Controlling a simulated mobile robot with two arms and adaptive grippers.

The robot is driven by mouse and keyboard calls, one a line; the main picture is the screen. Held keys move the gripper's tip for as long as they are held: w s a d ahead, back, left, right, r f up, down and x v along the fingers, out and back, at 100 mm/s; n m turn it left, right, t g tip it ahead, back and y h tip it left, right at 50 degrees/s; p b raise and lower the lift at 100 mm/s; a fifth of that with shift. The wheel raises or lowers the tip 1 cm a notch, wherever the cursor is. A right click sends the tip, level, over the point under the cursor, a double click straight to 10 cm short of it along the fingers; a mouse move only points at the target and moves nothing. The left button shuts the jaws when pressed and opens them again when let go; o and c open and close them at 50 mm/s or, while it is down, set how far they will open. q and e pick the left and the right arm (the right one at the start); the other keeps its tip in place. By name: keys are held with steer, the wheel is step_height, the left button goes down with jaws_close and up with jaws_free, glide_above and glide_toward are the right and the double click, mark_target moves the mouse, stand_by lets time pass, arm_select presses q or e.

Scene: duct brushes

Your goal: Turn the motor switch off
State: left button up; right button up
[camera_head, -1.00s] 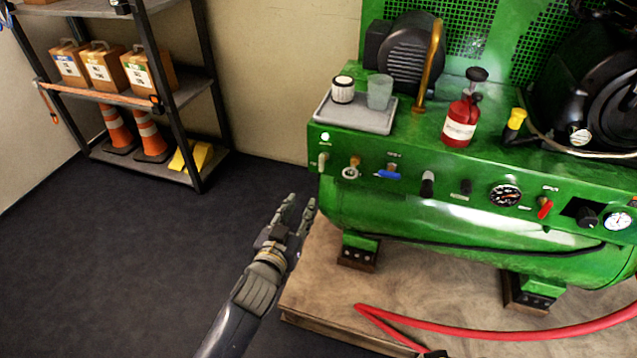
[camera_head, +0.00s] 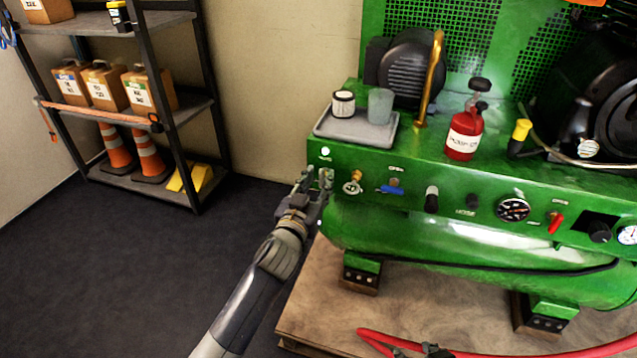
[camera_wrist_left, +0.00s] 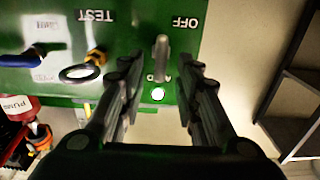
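The motor switch is a small silver toggle (camera_wrist_left: 161,58) at the left end of the green compressor's front panel (camera_head: 455,190). In the left wrist view, the word OFF (camera_wrist_left: 185,22) appears upside down beside it, and a lit white lamp (camera_wrist_left: 158,94) sits close by. The lamp also glows in the head view (camera_head: 325,152). My left gripper (camera_head: 316,180) is open in front of the panel. Its fingers (camera_wrist_left: 158,85) lie either side of the lever's line, with gaps showing. I cannot tell the lever's exact setting. Dark tips, apparently my right gripper (camera_head: 420,350), barely show at the bottom edge.
A brass valve (camera_head: 353,183) and a blue-handled valve (camera_head: 391,189) are right of the switch. A grey tray (camera_head: 355,128) with a cup sits above. A red hose (camera_head: 480,352) lies low at right. The floor left of the compressor is clear.

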arm_select(q)
steer(key=shift+w+d, duration=0.15)
steer(key=shift+w, duration=0.25)
arm_select(e)
steer(key=shift+w+a+r, duration=0.2)
steer(key=shift+w+r, duration=0.1)
steer(key=shift+w, duration=0.25)
arm_select(q)
jaws_close()
